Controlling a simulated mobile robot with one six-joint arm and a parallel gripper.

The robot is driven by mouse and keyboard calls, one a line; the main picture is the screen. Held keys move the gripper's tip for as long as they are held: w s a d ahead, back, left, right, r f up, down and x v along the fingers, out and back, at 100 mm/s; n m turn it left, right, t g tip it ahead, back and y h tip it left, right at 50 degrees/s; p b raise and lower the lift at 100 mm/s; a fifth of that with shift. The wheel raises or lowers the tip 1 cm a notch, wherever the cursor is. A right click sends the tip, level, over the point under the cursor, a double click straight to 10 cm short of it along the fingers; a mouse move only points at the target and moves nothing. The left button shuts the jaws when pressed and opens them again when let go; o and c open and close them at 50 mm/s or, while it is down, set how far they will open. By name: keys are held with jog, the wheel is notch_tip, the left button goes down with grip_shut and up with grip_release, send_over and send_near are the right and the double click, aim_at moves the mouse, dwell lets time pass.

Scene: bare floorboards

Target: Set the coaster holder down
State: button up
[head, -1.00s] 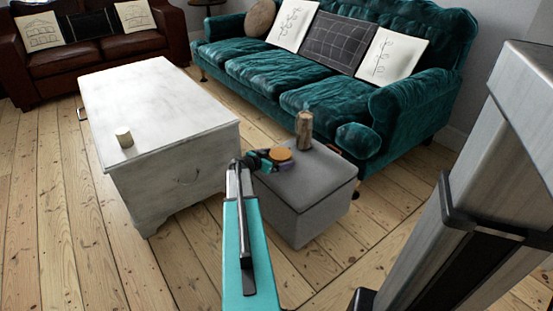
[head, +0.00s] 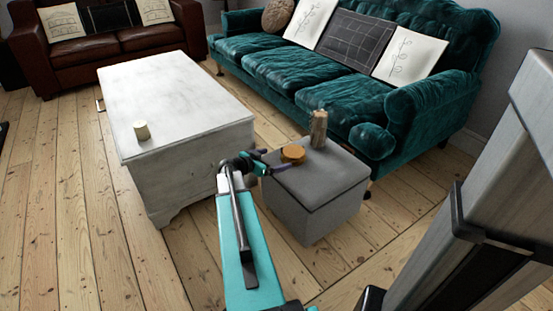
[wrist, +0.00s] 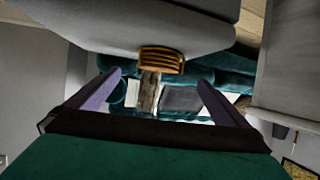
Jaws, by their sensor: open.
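The coaster holder (head: 292,153), a small round orange-brown wooden piece, sits on top of the grey ottoman (head: 325,185). In the wrist view, which looks upside down, the slatted coaster holder (wrist: 162,60) rests against the ottoman's top (wrist: 130,25), beyond and between the spread fingers. My gripper (head: 266,162) is open and empty, just to the left of the coaster holder in the head view. In the wrist view my gripper (wrist: 160,80) shows both purple-grey fingers wide apart, with nothing between their tips.
A wooden cylinder (head: 318,128) stands behind the coaster holder on the ottoman. A teal sofa (head: 340,85) is behind, and a brown sofa (head: 110,45) is at the far left. Floorboards in front are bare.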

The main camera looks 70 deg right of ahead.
dwell(0.8)
jog(key=w+a+f+n+t+y, duration=0.1)
jog(key=w+a+f+n+y, duration=0.2)
jog(key=a+f, duration=0.7)
jog(key=w+a+f+n+y, duration=0.1)
jog(key=w+a+f+n, duration=0.3)
jog(key=a, duration=0.9)
jog(key=w+a+f+n+t+y, duration=0.1)
jog(key=w+a+f+n+y, duration=0.2)
jog(key=a+f, duration=0.75)
jog(key=s+a+f+n+y, duration=0.2)
jog(key=s+a+n, duration=0.2)
jog(key=a, duration=0.8)
jog(key=s+a+f+n+g+y, duration=0.1)
jog(key=s+a+f+n+y, duration=0.1)
jog(key=a, duration=0.9)
jog(key=s+a+f+n+g+y, duration=0.1)
jog(key=s+a+f+n, duration=0.3)
jog(key=s+a, duration=0.4)
jog(key=a+n, duration=0.1)
jog(key=a, duration=0.3)
jog(key=shift+a+n+y, duration=0.35)
jog(key=shift+n+y, duration=0.05)
jog(key=shift+r, duration=0.1)
